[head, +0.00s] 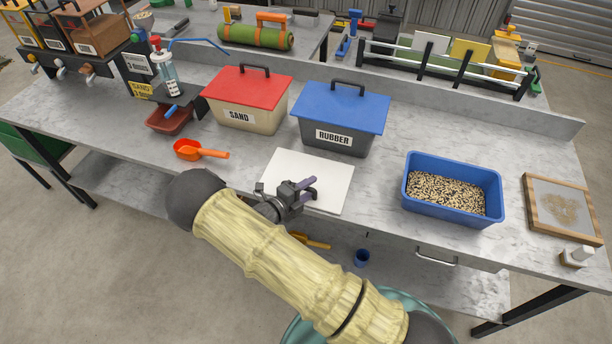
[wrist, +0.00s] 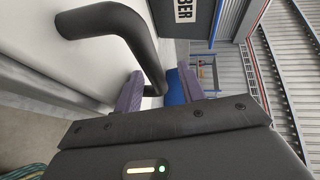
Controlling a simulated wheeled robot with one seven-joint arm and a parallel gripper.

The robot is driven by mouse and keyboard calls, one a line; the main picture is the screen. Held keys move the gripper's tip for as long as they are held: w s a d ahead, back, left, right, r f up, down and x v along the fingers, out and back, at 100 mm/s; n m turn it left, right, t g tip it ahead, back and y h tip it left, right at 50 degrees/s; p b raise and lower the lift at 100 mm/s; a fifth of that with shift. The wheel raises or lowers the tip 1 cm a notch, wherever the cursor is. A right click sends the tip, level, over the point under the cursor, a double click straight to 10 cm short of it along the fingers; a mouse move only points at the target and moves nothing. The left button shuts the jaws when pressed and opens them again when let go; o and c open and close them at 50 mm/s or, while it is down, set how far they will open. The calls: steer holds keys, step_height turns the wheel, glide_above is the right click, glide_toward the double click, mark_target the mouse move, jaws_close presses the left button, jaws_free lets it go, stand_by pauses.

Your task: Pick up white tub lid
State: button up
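The white tub lid (head: 328,172) lies flat on the grey marbled bench in front of the two lidded tubs. Its white surface fills the left of the wrist view (wrist: 75,70), with a thick black bar handle (wrist: 118,22) rising from it. My gripper (head: 308,188) is over the lid's front half and hides most of the handle in the head view. In the wrist view the purple fingers (wrist: 157,92) are apart, with the handle's near leg between them. A gap with blue behind it shows between the handle and the right finger.
A red-lidded SAND tub (head: 245,105) and a blue-lidded RUBBER tub (head: 335,135) stand just behind the lid. An orange scoop (head: 190,151) lies to the left. A blue bin of grain (head: 412,194) and a wooden frame (head: 577,232) are to the right.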

stand_by(0.5)
jaws_close()
step_height(320, 180, up, 10)
steer(key=shift+d+f+b, duration=0.1)
steer(key=shift+b, duration=0.85)
